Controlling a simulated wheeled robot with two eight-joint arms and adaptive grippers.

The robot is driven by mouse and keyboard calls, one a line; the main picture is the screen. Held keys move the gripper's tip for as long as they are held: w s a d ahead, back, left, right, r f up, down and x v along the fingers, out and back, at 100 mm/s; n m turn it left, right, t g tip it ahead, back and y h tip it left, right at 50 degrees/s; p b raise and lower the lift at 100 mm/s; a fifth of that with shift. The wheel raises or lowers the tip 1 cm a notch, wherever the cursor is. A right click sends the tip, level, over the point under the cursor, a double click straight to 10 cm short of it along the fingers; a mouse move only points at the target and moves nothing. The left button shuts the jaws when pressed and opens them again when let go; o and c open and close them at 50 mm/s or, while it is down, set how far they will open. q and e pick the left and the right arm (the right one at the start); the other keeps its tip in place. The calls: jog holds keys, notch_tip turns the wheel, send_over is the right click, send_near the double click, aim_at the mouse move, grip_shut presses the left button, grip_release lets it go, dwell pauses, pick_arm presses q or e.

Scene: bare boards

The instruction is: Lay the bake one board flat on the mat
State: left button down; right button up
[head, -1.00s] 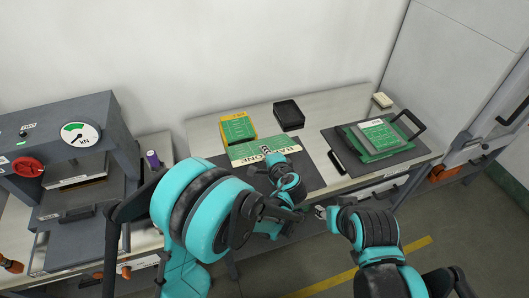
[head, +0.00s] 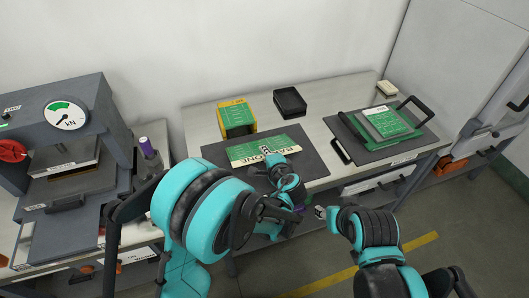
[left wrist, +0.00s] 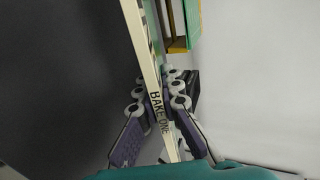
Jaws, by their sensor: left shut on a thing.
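The bake one board (head: 258,144) is a green panel with a cream lettered strip. My left gripper (head: 267,154) is shut on its near edge. In the left wrist view the board (left wrist: 145,50) shows nearly edge-on between the purple-grey finger pads of that gripper (left wrist: 160,105), with the BAKE ONE lettering visible. The dark grey mat (head: 312,166) lies under and around the board in the head view. I cannot tell whether the board touches it. My right gripper (head: 320,212) is off the table's front edge, and its jaws are too small to read.
A yellow holder with green boards (head: 237,116) stands just behind the mat. At right a second dark mat (head: 358,148) bears a handled carrier with green boards (head: 388,122). A press (head: 70,140) stands at far left.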

pick_arm(q)
jog(key=shift+f, duration=0.65)
jog(key=c, duration=1.6)
grip_release()
jog(key=o, duration=1.6)
jog(key=shift+s, duration=0.1)
jog(key=shift+s+d+b, duration=0.25)
jog(key=shift+s+b, duration=0.05)
jog(key=shift+s, duration=0.4)
